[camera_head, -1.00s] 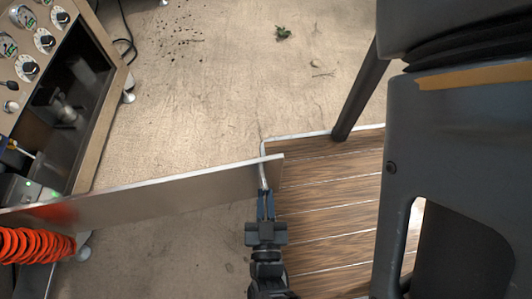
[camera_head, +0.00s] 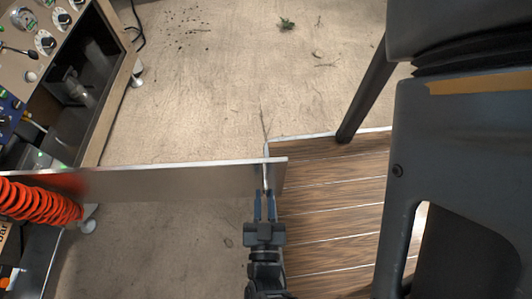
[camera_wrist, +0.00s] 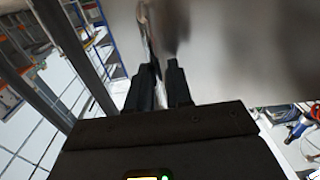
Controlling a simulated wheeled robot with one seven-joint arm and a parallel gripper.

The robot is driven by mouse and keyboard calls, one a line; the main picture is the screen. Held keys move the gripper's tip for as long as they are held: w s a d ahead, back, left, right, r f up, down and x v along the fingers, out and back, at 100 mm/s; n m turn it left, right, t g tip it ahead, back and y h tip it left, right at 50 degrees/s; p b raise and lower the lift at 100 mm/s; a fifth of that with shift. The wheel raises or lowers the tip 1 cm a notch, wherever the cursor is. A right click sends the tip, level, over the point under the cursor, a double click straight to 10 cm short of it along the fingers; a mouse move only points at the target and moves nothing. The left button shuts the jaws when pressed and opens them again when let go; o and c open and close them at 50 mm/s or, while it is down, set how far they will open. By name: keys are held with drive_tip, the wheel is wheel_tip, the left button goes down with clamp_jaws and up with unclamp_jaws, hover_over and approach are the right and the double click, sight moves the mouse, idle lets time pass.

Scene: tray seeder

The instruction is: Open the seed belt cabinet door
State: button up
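The seed belt cabinet (camera_head: 118,100) stands at the left in the head view, with its dark interior (camera_head: 72,95) showing. Its door is a flat metal panel (camera_head: 180,182) that stands swung out from the cabinet, reaching right across the floor. A slim metal handle (camera_head: 266,172) sits near the door's free right end. My gripper (camera_head: 265,207) is at this end, its two fingers closed around the handle. In the wrist view, the handle (camera_wrist: 146,25) runs down between my gripper's fingers (camera_wrist: 160,85), and the grey door face (camera_wrist: 240,50) fills the upper right. The fingertip contact is partly hidden.
A coiled orange hose (camera_head: 38,200) hangs at the left by the door. A dark chair-like frame (camera_head: 440,130) stands at the right, beside a wood-slatted platform (camera_head: 330,215). Bare floor (camera_head: 220,90) lies beyond the door.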

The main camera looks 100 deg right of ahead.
drive_tip(key=o, duration=0.4)
drive_tip(key=shift+w+a, duration=0.25)
drive_tip(key=shift+a, duration=1.7)
drive_tip(key=shift+w+a, duration=0.2)
drive_tip(key=shift+a, duration=1.7)
drive_tip(key=shift+d, duration=0.1)
